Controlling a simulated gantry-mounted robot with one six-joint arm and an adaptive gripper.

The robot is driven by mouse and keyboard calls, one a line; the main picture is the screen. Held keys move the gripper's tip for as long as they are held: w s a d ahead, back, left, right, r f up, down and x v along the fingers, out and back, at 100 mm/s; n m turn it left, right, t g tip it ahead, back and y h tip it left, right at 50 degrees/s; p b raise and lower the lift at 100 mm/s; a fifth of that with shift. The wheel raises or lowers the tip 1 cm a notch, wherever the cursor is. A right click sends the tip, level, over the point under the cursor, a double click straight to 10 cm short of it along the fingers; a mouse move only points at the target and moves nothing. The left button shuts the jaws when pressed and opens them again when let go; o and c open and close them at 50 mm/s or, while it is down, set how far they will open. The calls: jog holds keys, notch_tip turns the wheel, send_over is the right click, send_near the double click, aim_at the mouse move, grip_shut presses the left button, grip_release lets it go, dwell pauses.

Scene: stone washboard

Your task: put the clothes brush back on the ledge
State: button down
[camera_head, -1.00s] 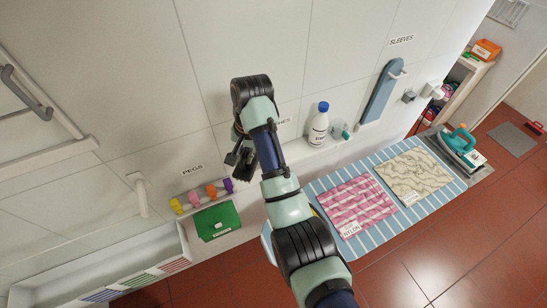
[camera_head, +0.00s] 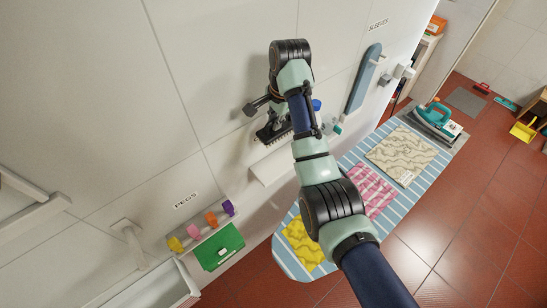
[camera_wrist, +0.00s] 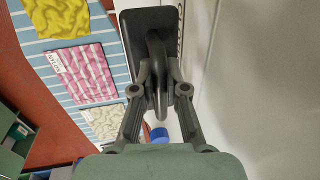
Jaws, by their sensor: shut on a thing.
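My gripper (camera_wrist: 158,88) is shut on the clothes brush (camera_wrist: 138,22), which is dark with a looped handle between the fingers. In the head view the brush (camera_head: 272,134) hangs bristles down beside the wall, partly behind my arm. The white ledge (camera_head: 268,174) runs along the wall just below it. I cannot tell whether the brush touches the ledge. A bottle with a blue cap (camera_head: 316,104) stands farther along the ledge, mostly hidden by my arm; the cap also shows in the wrist view (camera_wrist: 159,134).
A striped ironing board (camera_head: 289,253) with yellow, pink and beige cloths and a teal iron (camera_head: 437,115) lies to the right. A blue sleeve board (camera_head: 364,78) hangs on the wall.

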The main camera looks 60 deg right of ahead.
aim_at(280, 134)
jog(key=s+x, duration=0.1)
jog(key=x, duration=0.4)
jog(key=s+a+x, duration=0.1)
jog(key=x, duration=0.4)
jog(key=s+x, duration=0.1)
jog(key=x, duration=0.4)
jog(key=shift+a+f, duration=0.2)
jog(key=shift+f, duration=0.3)
jog(key=shift+f, duration=0.15)
jog(key=c, duration=1.2)
grip_release()
jog(key=v, duration=1.2)
jog(key=shift+w+p, duration=0.15)
jog(key=shift+p, duration=0.25)
